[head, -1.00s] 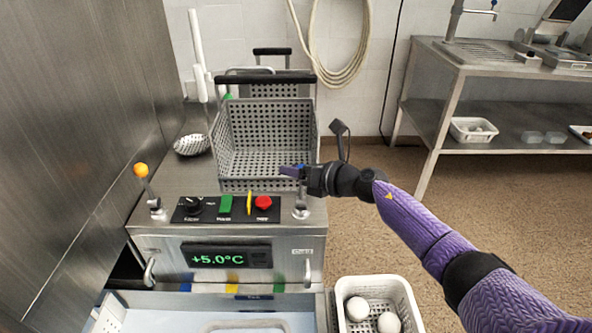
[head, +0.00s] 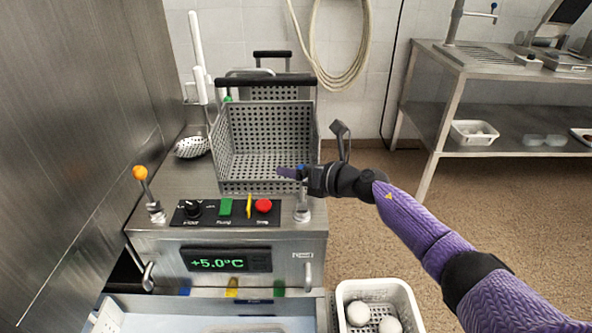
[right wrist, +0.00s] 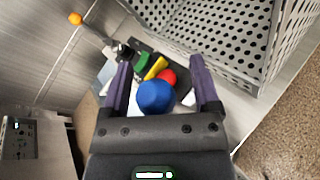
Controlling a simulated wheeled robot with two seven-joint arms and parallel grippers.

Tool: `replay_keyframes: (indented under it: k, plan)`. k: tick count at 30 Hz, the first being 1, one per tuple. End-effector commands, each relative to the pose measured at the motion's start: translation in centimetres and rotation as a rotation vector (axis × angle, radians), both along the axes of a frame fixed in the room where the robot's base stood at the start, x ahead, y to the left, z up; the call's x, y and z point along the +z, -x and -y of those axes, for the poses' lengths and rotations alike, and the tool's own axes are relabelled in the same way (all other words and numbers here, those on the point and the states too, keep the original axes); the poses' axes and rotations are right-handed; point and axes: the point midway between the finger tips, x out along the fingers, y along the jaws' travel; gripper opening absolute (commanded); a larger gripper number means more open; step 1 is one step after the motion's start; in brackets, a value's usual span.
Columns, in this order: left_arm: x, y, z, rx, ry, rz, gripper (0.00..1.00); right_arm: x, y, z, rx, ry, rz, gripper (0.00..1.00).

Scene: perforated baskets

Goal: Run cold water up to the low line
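The control panel (head: 226,210) has a black dial, a green switch, a yellow switch and a red button (head: 263,206). A lever with an orange knob (head: 140,172) stands at its left. A lever with a blue knob (right wrist: 155,97) stands at its right; its metal base (head: 302,211) shows below my right gripper. My right gripper (head: 290,173) is open, its purple fingers (right wrist: 161,82) on either side of the blue knob with gaps visible. The display (head: 226,259) reads +5.0°C. Part of a pale basin (head: 150,321) shows below, with blue, yellow and green marks above it. My left gripper is out of view.
A grey perforated basket (head: 267,130) stands behind the panel, with a skimmer (head: 192,147) to its left. A white basket (head: 345,290) with round white items is at the lower right. A steel wall (head: 70,130) closes the left side.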

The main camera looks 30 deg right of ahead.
Motion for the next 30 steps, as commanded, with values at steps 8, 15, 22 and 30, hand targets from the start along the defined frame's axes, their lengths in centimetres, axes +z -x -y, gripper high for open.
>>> replay_keyframes:
  k: [8,15,22,30]
  plan:
    - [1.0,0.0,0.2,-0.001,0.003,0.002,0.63,0.7,1.6,0.9,0.0,0.002,-0.001,0.79]
    - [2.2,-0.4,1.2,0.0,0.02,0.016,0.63,1.9,6.2,3.3,0.001,0.003,-0.003,0.79]
    - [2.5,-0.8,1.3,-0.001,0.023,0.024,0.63,2.3,8.3,4.5,0.0,0.0,-0.002,0.79]
    - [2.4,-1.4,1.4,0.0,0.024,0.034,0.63,2.4,8.5,4.6,0.001,0.0,0.0,0.79]
